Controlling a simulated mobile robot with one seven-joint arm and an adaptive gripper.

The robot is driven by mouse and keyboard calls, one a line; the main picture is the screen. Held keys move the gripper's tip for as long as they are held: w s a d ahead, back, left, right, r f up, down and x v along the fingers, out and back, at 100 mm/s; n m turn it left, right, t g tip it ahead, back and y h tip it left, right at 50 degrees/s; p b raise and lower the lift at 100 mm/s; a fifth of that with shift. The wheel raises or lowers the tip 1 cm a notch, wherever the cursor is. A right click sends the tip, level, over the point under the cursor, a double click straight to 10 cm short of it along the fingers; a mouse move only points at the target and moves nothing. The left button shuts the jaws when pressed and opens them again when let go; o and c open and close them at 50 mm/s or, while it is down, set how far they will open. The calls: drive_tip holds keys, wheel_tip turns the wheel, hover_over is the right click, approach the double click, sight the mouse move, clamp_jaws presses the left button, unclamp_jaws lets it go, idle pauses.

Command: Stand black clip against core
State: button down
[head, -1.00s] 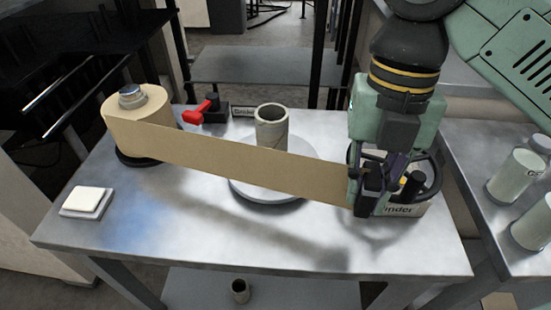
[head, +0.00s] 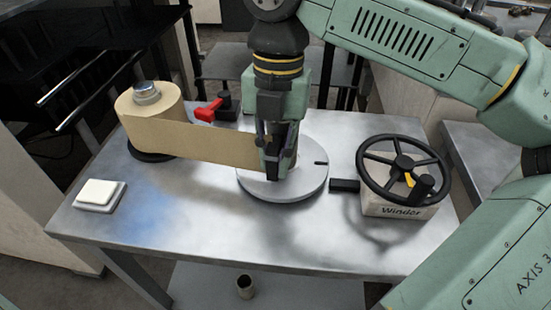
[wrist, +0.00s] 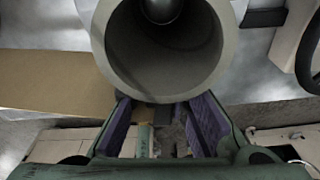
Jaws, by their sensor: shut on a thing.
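The core, an open grey-brown tube, fills the top middle of the wrist view (wrist: 165,72); in the head view it is mostly hidden behind my gripper. My gripper (head: 277,178) is beside the core, over the round grey plate (head: 312,181). It is shut on the free end of the kraft paper (head: 225,145), which stretches taut from the roll (head: 157,105). In the wrist view the purple-padded fingers (wrist: 162,125) are just below the core's rim.
The winder box (head: 395,208) with its black handwheel (head: 403,165) stands at the right. A red-handled lever (head: 208,111) is behind the paper. A white pad (head: 98,193) lies at the left front. The table's front middle is clear.

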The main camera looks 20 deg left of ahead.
sight(278, 137)
drive_tip(key=shift+f, duration=1.05)
drive_tip(key=shift+f, duration=0.1)
drive_tip(key=c, duration=1.5)
unclamp_jaws()
drive_tip(key=shift+c, duration=0.2)
drive_tip(key=r, duration=0.4)
drive_tip(key=w+r, duration=0.1)
drive_tip(key=r, duration=0.7)
drive_tip(key=shift+w+r+p, duration=0.1)
drive_tip(key=shift+w+p, duration=0.1)
drive_tip(key=shift+p, duration=0.1)
